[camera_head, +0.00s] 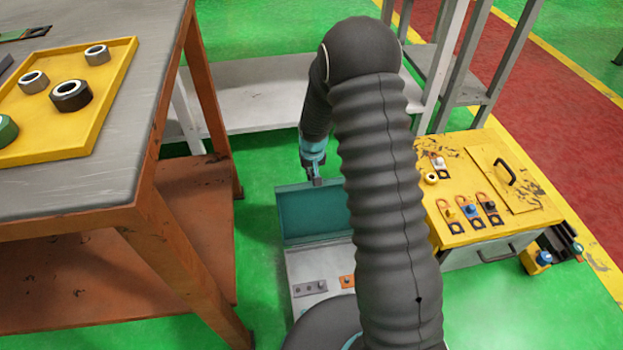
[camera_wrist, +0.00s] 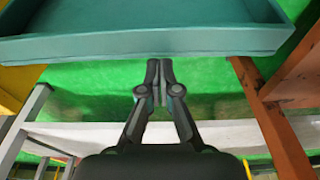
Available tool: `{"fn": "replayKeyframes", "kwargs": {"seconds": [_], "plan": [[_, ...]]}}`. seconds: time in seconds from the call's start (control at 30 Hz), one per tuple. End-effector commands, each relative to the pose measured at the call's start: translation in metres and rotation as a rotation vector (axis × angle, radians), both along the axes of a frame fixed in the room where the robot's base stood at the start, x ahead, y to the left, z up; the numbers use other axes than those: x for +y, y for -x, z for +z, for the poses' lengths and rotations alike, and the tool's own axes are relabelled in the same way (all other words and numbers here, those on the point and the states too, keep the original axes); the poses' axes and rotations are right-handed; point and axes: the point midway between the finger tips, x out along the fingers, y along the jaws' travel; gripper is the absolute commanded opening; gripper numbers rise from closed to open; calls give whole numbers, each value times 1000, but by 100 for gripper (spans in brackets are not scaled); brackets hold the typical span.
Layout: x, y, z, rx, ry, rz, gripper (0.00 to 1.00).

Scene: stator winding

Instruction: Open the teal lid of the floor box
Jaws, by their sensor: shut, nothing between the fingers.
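The teal lid (camera_head: 311,214) stands raised, roughly upright, at the far side of the grey floor box (camera_head: 302,265). The box top below it is uncovered and shows small parts. My gripper (camera_head: 317,180) is at the lid's upper edge, pointing down; I cannot tell whether it touches the lid. In the wrist view the lid (camera_wrist: 150,45) spans the top, and my gripper (camera_wrist: 160,65) has its fingertips together just below the lid's edge, with nothing between them. My black arm hides the right part of the lid and box.
An orange-legged workbench (camera_head: 150,225) with a yellow tray (camera_head: 105,110) stands at left. A yellow-topped cabinet (camera_head: 470,235) with small locks stands at right. A grey shelf (camera_head: 255,100) lies behind. Green floor is open between the bench and the box.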

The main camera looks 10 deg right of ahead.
Motion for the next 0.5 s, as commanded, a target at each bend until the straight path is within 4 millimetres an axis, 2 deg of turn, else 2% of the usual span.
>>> {"fn": "replayKeyframes", "kwargs": {"seconds": [0.03, 0.1, 0.5], "plan": [[0, -7, -3, -1, 0, 0, 0], [0, -1, 15, -2, 0, 0, 0], [6, 18, 79, -2, 0, 10, 0]]}}
